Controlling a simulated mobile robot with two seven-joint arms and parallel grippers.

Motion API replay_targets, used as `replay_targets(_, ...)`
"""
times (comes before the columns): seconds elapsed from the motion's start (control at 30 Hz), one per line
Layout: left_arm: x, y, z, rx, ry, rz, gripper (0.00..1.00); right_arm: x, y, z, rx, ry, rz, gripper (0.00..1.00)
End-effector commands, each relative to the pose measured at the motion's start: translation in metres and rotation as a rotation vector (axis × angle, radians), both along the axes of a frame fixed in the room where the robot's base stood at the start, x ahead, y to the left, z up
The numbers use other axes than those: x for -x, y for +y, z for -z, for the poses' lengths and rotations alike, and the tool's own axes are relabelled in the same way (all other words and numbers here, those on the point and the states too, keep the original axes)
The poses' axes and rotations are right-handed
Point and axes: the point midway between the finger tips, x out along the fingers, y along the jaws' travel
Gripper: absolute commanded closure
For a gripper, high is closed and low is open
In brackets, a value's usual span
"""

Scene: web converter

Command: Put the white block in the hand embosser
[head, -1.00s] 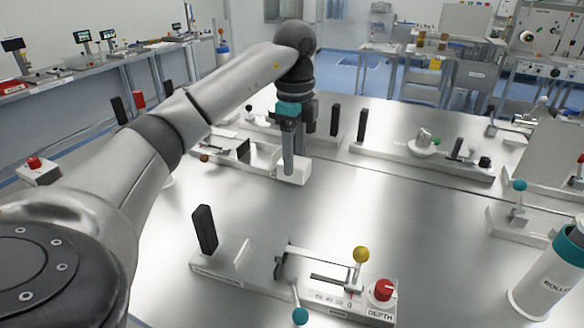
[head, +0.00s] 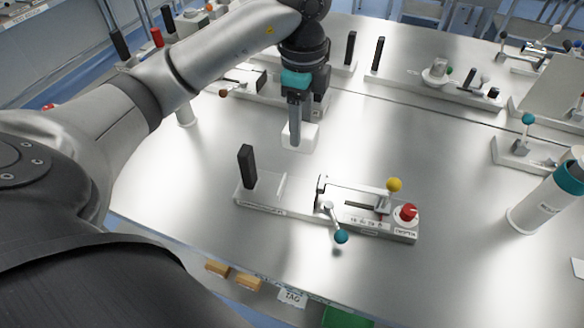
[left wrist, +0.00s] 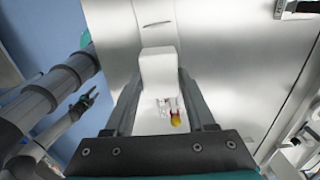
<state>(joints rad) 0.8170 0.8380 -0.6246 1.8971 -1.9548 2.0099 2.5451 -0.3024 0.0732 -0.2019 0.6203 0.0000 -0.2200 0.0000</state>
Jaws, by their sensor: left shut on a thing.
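My left gripper (head: 295,140) points down and is shut on the white block (head: 307,137). The block also shows between the fingers in the left wrist view (left wrist: 158,68). It is held over the middle of the table, behind the front device; the gap below it is hard to judge. The front device (head: 285,208) has a pale base, black upright post, yellow ball, red knob and teal-tipped lever. I cannot read a name marking it as the hand embosser.
Another long device (head: 470,94) with black posts stands at the back. A smaller device with a teal ball (head: 528,120) and a white cylinder with a teal cap (head: 545,203) stand at the right. Bare table (head: 440,165) lies between them and the front device.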

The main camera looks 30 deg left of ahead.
Motion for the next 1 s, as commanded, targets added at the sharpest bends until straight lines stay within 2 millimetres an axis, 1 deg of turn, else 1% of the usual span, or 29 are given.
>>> replay_targets(0.03,0.001,-0.001,0.018,0.004,0.006,0.002,1.00,0.000,-0.004,0.008,0.005,0.000,-0.002,0.50)
replay_targets(0.13,0.001,-0.001,0.041,0.004,0.006,0.000,1.00,-0.001,-0.008,0.015,0.010,-0.001,-0.002,0.50)
replay_targets(0.23,0.002,0.000,0.068,0.002,0.007,0.000,1.00,-0.001,-0.010,0.019,0.012,-0.002,-0.002,0.50)
replay_targets(0.4,0.001,0.000,0.107,0.000,0.005,-0.002,1.00,-0.002,-0.009,0.019,0.012,-0.002,-0.002,0.50)
replay_targets(0.5,0.001,0.001,0.123,-0.001,0.003,0.000,1.00,-0.002,-0.009,0.020,0.012,-0.002,-0.001,0.50)
replay_targets(0.77,0.000,0.000,0.141,-0.001,0.002,0.001,1.00,-0.002,-0.007,0.021,0.010,-0.002,0.000,0.50)
replay_targets(0.9,0.000,0.000,0.163,0.000,0.003,0.000,1.00,-0.002,-0.004,0.023,0.005,-0.002,0.001,0.50)
replay_targets(1.0,0.000,0.000,0.174,-0.001,0.002,0.000,1.00,-0.002,-0.002,0.024,0.002,-0.003,0.002,0.50)
